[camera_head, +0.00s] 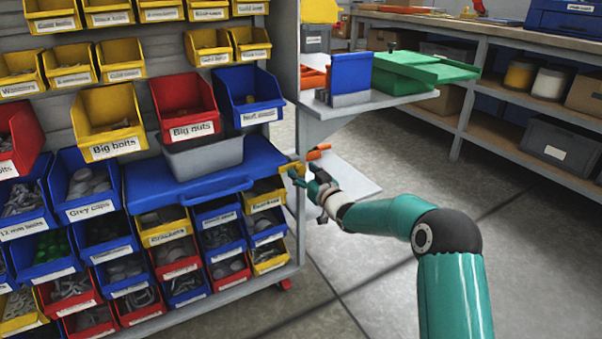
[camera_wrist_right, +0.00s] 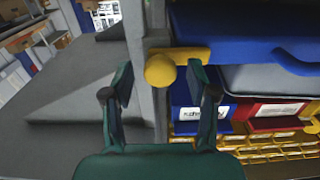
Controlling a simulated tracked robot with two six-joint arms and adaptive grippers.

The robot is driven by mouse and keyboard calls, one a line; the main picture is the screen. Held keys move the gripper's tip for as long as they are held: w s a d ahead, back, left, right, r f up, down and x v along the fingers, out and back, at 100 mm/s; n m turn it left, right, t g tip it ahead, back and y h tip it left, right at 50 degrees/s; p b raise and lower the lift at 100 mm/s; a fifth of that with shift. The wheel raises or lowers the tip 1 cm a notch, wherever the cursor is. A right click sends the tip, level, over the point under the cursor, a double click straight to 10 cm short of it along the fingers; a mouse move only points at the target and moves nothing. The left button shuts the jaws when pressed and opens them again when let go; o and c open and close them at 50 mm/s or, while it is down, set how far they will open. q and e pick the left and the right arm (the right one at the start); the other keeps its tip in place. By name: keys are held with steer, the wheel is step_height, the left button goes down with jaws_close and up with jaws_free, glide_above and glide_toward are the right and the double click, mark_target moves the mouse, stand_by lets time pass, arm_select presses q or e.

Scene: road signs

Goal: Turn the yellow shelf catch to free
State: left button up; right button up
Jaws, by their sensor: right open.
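The yellow shelf catch (camera_head: 292,168) sits at the right edge of the bin rack, by the end of the blue fold-out shelf (camera_head: 185,194). In the right wrist view the catch (camera_wrist_right: 163,70) shows a round yellow knob with a bar reaching right across the blue shelf (camera_wrist_right: 235,22). My right gripper (camera_head: 309,181) is beside the catch; in the wrist view the gripper (camera_wrist_right: 160,84) is open, with one finger either side of the knob. I cannot tell if either finger touches it. My left gripper is not in view.
An orange piece (camera_head: 318,152) lies just above my right gripper. The rack post (camera_wrist_right: 140,45) stands close behind the knob. The floor (camera_head: 400,130) to the right is clear.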

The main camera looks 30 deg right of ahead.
steer(key=shift+w, duration=0.75)
steer(key=shift+r, duration=0.1)
jaws_close()
